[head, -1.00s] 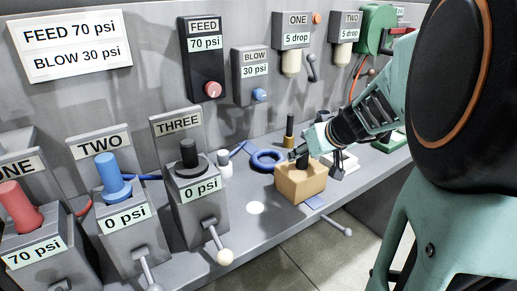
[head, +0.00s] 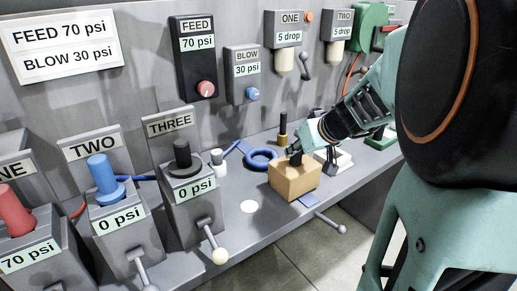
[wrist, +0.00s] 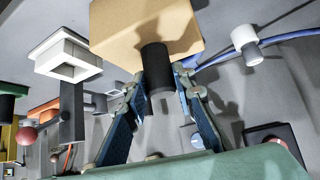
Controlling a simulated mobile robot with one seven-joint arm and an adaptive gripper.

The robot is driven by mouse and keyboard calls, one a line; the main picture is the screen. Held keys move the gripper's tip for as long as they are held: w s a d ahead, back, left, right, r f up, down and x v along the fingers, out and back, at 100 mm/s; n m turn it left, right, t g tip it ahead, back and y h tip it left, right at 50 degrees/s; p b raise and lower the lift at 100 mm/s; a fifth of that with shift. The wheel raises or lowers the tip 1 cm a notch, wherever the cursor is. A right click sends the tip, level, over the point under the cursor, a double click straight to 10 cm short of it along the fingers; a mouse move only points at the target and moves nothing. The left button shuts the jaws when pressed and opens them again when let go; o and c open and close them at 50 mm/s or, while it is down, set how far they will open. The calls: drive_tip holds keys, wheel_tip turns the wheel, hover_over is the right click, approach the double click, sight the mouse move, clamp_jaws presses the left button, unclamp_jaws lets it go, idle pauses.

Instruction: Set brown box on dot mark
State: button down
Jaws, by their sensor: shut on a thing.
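The brown box (head: 294,182) is at the middle right of the bench in the head view, with a dark upright knob on top. In the wrist view the box (wrist: 140,25) fills the top, its black knob (wrist: 155,68) pointing toward me. My gripper (head: 295,155) is shut on that knob, with blue-grey fingers (wrist: 158,85) on either side of it. The white dot mark (head: 249,206) lies bare on the bench, left of and nearer than the box. I cannot tell whether the box touches the bench.
A blue flat patch (head: 309,199) lies at the bench edge beside the box. A blue hose coil (head: 262,159) and a dark post with a gold base (head: 283,130) stand behind it. The station THREE block (head: 185,190), with a ball-ended lever (head: 219,255), stands left of the dot.

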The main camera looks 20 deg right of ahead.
drive_tip(key=shift+r+p, duration=0.85)
drive_tip(key=shift+r, duration=1)
